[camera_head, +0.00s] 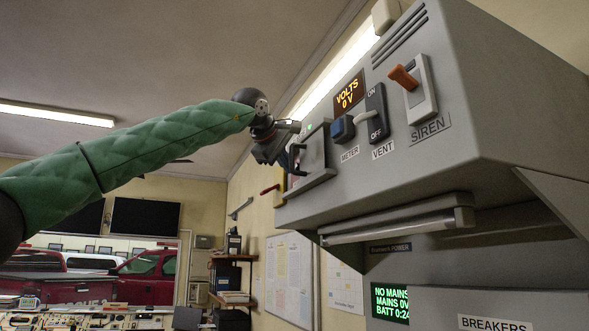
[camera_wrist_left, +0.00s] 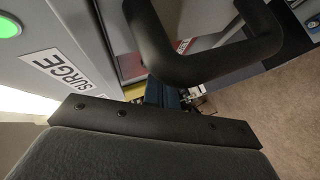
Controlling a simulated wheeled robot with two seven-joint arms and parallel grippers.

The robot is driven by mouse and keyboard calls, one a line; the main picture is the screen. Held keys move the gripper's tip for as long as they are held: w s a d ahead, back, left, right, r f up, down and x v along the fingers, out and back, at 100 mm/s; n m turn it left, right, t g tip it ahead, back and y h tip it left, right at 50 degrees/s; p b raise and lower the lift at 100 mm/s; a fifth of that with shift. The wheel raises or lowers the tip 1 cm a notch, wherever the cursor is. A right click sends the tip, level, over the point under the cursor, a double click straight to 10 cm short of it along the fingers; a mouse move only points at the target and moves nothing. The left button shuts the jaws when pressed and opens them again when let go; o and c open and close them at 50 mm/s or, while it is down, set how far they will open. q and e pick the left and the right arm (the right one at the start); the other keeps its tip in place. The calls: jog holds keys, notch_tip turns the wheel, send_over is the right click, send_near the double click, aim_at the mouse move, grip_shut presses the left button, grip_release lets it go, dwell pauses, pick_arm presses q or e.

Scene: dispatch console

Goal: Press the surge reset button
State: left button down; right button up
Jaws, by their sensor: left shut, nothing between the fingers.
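The surge reset button is a round, lit green button (camera_wrist_left: 8,27) at the upper left of the left wrist view, beside a white SURGE label (camera_wrist_left: 62,72) on the grey panel. In the head view, only a small green spot shows near the far end of the console. My left gripper (camera_head: 284,160) is at that far end, close to a black handle (camera_head: 318,155). In the left wrist view, its dark blue fingers (camera_wrist_left: 164,93) are shut and empty, partly hidden behind the black handle (camera_wrist_left: 205,62). I cannot tell whether they touch it. My right gripper is not in view.
The grey console (camera_head: 480,90) carries a VOLTS display (camera_head: 348,92) reading 0 V, a blue METER knob (camera_head: 342,129), a VENT switch (camera_head: 374,113) and an orange SIREN lever (camera_head: 403,77). A bar (camera_head: 395,222) juts out below. The room left of the console is open.

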pick_arm(q)
jog(key=shift+d, duration=0.15)
dwell(0.3)
jog(key=shift+s+a, duration=0.25)
jog(key=shift+a, duration=0.5)
jog(key=shift+s+a+b, duration=0.15)
jog(key=shift+s+a, duration=0.1)
jog(key=shift+a, duration=0.55)
jog(key=shift+s+a+b, duration=0.2)
jog(key=shift+s+a, duration=0.05)
jog(key=shift+a, duration=0.55)
jog(key=shift+s+a+b, duration=0.15)
jog(key=shift+s+a, duration=0.1)
jog(key=shift+a, duration=0.55)
